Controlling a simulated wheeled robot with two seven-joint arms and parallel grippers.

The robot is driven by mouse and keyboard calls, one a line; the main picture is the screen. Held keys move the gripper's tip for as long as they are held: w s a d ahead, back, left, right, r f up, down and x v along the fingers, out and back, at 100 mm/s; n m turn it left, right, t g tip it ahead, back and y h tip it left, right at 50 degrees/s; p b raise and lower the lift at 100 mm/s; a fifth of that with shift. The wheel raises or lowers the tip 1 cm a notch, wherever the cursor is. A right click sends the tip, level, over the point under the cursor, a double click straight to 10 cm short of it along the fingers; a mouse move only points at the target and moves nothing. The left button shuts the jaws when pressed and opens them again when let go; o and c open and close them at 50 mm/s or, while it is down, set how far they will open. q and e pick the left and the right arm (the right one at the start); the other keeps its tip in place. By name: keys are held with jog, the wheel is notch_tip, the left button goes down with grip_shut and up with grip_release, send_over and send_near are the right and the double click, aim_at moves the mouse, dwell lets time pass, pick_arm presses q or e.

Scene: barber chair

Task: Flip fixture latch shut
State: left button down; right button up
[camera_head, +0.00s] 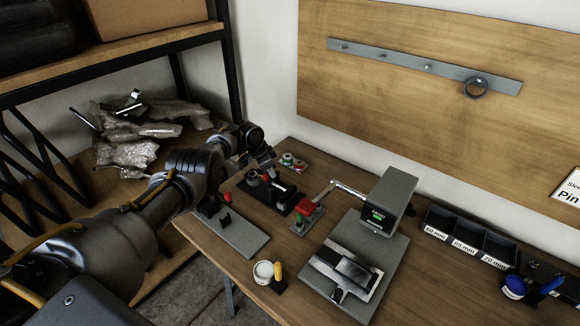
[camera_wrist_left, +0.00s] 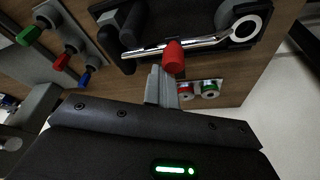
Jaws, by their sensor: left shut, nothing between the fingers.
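The black fixture (camera_head: 285,196) sits on the wooden bench in front of my left arm. My left gripper (camera_head: 266,165) is over the far-left part of the fixture. In the left wrist view its fingers (camera_wrist_left: 157,75) are shut and empty, right beside the red tip; I cannot tell whether they touch it. The arm partly hides the fixture in the head view. My right gripper is out of view.
A grey press-like device (camera_head: 392,205) with a green display stands right of the fixture. A grey plate (camera_head: 245,238), a white jar (camera_head: 263,270) and black bins (camera_head: 468,238) also stand on the bench.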

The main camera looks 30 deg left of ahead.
pick_arm(q)
notch_tip(320, 180, up, 9)
jog(key=p, duration=0.3)
jog(key=shift+d+r, duration=0.2)
jog(key=shift+d, duration=0.2)
jog(key=shift+w, duration=0.1)
dwell(0.5)
